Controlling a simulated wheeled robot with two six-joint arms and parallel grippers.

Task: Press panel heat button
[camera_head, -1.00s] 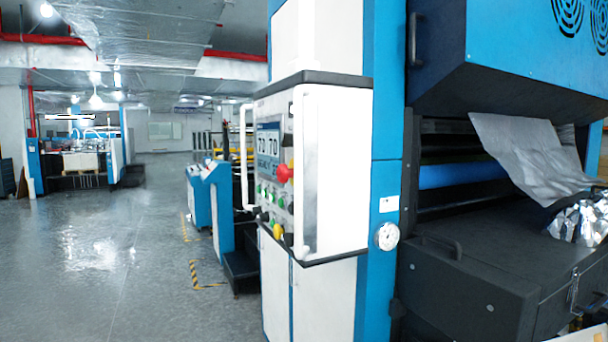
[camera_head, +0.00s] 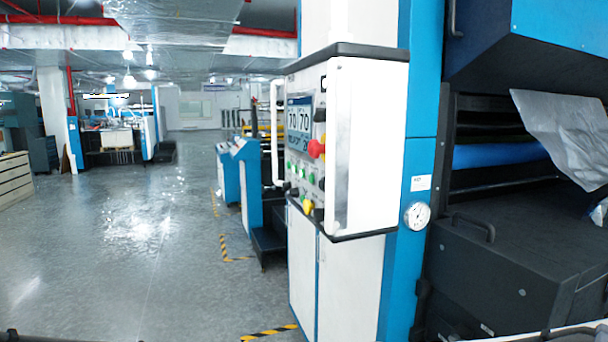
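The control panel (camera_head: 346,140) is a white box with dark edges on the blue and white machine column, seen at a steep angle. Its face carries a display (camera_head: 299,119) showing "70 70". A red knob (camera_head: 316,148) sticks out below the display. Several green buttons (camera_head: 303,172) sit lower, with a yellow knob (camera_head: 308,206) near the bottom. I cannot read which button is for heat. Neither gripper is in view; only dark bits show at the bottom edge.
The laminating machine's dark housing (camera_head: 506,270) and blue roller (camera_head: 490,155) fill the right. A gauge (camera_head: 417,214) sits on the column. Grey floor (camera_head: 130,250) is open on the left. Wooden drawers (camera_head: 13,180) stand at the far left.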

